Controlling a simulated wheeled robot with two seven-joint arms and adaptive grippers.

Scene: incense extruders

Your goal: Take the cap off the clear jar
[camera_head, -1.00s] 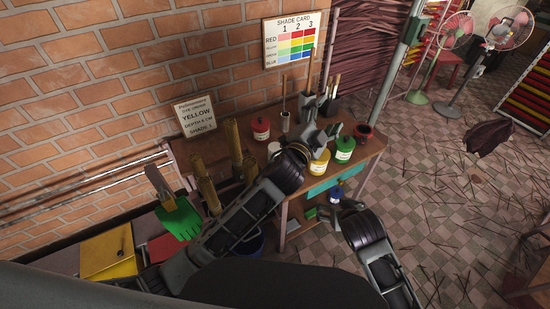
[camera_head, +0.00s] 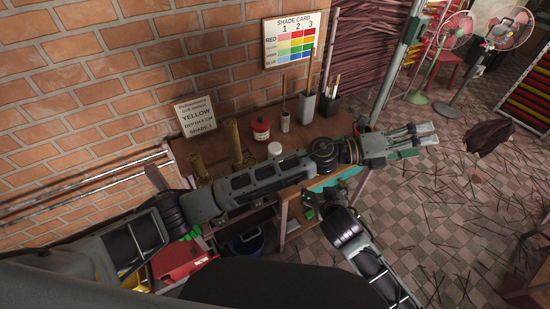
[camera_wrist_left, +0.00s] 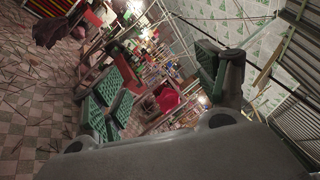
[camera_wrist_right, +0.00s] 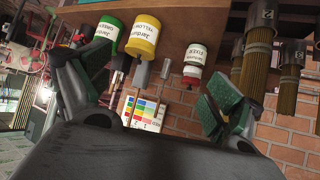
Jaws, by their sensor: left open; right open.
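A jar with a round white cap (camera_head: 275,149) stands on the workbench behind my left forearm, which hides its body in the head view. A pale jar labelled FIXER (camera_wrist_right: 195,58) shows in the right wrist view; I cannot tell for sure that it is the same jar. My left gripper (camera_head: 418,140) is open and empty, beyond the bench's right end. Its spread fingers show in the left wrist view (camera_wrist_left: 155,80). My right gripper (camera_head: 318,202) is at the bench's front edge. In the right wrist view (camera_wrist_right: 145,88) it is open, with nothing between its fingers.
A yellow jar (camera_wrist_right: 140,40) and a green jar (camera_wrist_right: 104,37) stand on the bench, hidden by my left arm in the head view. A red jar (camera_head: 261,128), holders with sticks (camera_head: 306,106) and upright brown bundles (camera_head: 233,142) stand behind. A brick wall backs the bench.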

